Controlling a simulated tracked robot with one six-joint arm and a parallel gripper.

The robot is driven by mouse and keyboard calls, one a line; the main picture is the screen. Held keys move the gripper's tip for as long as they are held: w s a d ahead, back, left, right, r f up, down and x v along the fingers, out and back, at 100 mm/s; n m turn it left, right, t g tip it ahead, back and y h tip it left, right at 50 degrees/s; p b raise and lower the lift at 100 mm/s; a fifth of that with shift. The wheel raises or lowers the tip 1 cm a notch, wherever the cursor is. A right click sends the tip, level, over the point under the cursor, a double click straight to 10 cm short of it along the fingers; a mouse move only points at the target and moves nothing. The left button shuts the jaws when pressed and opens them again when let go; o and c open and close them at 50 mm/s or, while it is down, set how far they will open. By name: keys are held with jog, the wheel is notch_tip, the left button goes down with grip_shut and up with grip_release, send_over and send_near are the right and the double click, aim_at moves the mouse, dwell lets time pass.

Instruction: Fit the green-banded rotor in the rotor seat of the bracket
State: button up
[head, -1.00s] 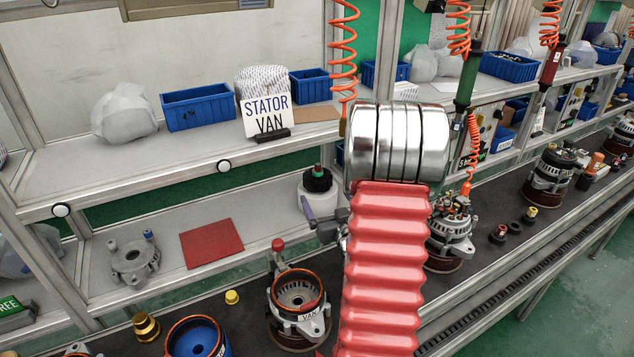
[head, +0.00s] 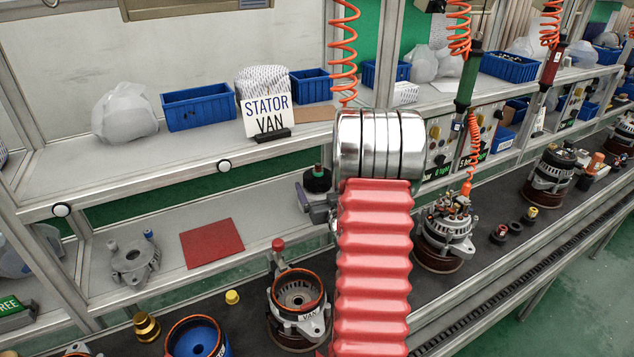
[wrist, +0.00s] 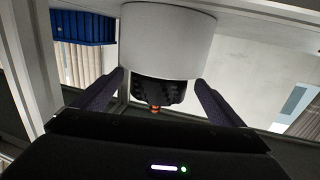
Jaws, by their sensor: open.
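The rotor (head: 317,181) is a black toothed piece with a green band near its top. A grey bracket (head: 132,264) with upright posts sits on the lower shelf at the left.
A red mat (head: 212,243) lies beside the bracket. An orange-rimmed housing labelled VAN (head: 298,304), a blue-lined housing (head: 194,338) and a brass part (head: 146,327) stand on the front belt. The upper shelf (head: 190,146) overhangs the lower one.

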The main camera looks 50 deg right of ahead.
jog(key=shift+w+d, duration=0.25)
jog(key=shift+w, duration=0.25)
jog(key=c, duration=2.1)
jog(key=shift+r, duration=0.3)
jog(key=shift+c, duration=0.3)
jog(key=shift+r, duration=0.15)
jog(key=shift+r, duration=4.9)
jog(key=shift+s, duration=0.1)
